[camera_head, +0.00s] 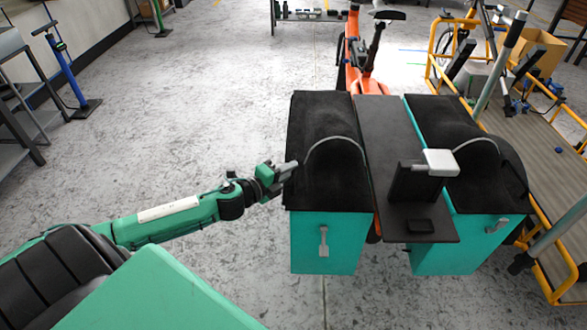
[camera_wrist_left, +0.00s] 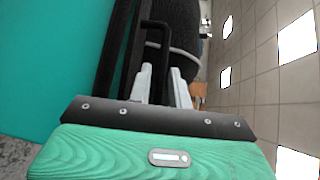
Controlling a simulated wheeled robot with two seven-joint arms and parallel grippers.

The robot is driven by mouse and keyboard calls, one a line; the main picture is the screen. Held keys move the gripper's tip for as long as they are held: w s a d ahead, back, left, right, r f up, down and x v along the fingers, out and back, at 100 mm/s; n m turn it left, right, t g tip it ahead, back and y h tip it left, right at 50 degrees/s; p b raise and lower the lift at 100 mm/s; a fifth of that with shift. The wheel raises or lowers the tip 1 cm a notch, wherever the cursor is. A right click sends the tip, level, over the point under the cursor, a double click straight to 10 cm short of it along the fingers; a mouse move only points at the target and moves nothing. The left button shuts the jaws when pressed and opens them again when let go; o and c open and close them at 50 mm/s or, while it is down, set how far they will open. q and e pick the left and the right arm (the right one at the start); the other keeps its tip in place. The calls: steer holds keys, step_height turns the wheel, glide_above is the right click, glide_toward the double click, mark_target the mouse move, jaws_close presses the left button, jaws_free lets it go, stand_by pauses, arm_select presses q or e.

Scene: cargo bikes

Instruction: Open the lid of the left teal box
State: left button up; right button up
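The left teal box (camera_head: 345,245) hangs on the near left side of the orange bike's rack. Its black lid (camera_head: 330,185) is down, with a thin grey strap arching over it. My left gripper (camera_head: 292,166) is at the left edge of this lid. In the left wrist view, its two pale fingers (camera_wrist_left: 162,85) are apart, and a black handle bar (camera_wrist_left: 156,25) on the lid side shows ahead and partly between them. Contact with the handle cannot be told. The box's teal wall (camera_wrist_left: 50,60) fills the left of that view. My right gripper is not in view.
The right teal box (camera_head: 450,250), with a similar black lid (camera_head: 455,125), hangs beyond the black rack (camera_head: 385,130). A yellow-framed cargo bike (camera_head: 540,130) stands close on the right. A blue floor pump (camera_head: 65,75) stands far left. Floor left of the boxes is free.

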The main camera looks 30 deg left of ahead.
arm_select(q)
steer(key=shift+x, duration=1.1)
steer(key=shift+c, duration=0.2)
jaws_close()
